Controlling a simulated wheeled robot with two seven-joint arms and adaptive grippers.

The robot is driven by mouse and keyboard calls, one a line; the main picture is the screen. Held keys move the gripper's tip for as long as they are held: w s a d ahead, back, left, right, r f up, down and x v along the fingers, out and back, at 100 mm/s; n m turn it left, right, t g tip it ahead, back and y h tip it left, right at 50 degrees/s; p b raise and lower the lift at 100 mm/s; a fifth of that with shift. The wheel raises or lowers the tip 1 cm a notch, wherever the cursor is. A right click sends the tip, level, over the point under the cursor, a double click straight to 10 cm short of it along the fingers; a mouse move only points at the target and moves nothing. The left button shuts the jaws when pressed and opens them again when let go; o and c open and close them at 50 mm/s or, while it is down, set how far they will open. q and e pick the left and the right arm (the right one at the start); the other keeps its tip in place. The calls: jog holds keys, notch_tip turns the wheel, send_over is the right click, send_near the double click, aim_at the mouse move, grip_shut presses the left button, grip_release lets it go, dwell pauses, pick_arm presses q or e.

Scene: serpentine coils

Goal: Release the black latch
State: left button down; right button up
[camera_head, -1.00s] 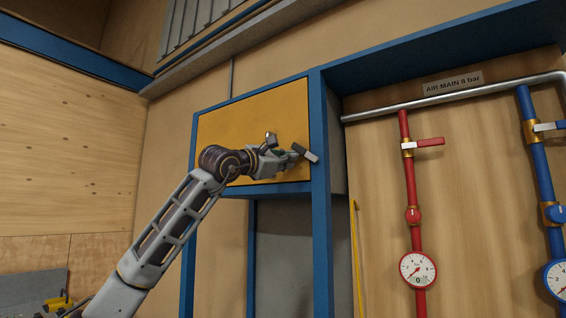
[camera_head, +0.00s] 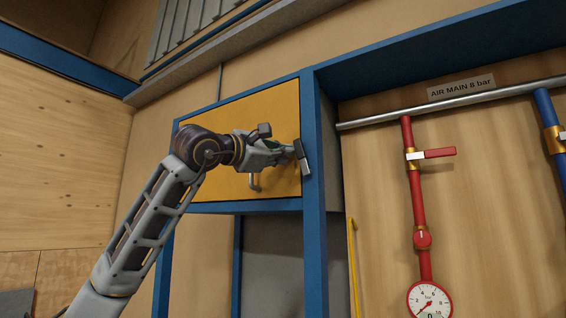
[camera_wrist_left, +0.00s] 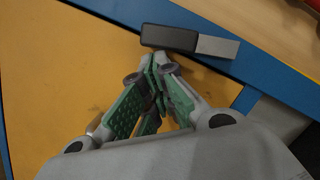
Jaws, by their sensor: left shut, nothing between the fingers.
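The latch (camera_head: 302,158) is a short bar, part black and part light grey, at the right edge of the yellow door (camera_head: 285,110). In the head view it stands steeply, its lower end leaning right. In the left wrist view the latch's black part (camera_wrist_left: 168,37) and grey end lie across the blue frame. My left gripper (camera_head: 291,154) is shut and empty, its tips right beside the latch. In the left wrist view the green-padded fingers (camera_wrist_left: 158,70) meet just below the black part; whether they touch it I cannot tell. My right gripper is not in view.
A door handle (camera_head: 255,182) shows below my left gripper. A blue frame post (camera_head: 315,230) stands right of the door. Further right are a red pipe (camera_head: 416,200) with a valve and gauge, a blue pipe (camera_head: 548,110), and a yellow rod (camera_head: 354,265). Open space lies below the cabinet.

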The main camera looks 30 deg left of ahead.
pick_arm(q)
jog(key=shift+s+d+r+p, duration=0.3)
jog(key=shift+d+r+p, duration=0.15)
jog(key=shift+d+r, duration=0.25)
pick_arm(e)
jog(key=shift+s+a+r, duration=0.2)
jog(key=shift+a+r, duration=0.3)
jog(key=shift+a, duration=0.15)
pick_arm(q)
jog(key=shift+a, duration=0.15)
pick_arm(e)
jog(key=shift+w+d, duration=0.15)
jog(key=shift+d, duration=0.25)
pick_arm(q)
jog(key=s+a+b, duration=0.2)
jog(key=s+a, duration=0.4)
jog(key=s, duration=0.3)
jog(key=shift+s+a+b, duration=0.15)
jog(key=shift+a+b, duration=0.15)
jog(key=shift+a, duration=0.1)
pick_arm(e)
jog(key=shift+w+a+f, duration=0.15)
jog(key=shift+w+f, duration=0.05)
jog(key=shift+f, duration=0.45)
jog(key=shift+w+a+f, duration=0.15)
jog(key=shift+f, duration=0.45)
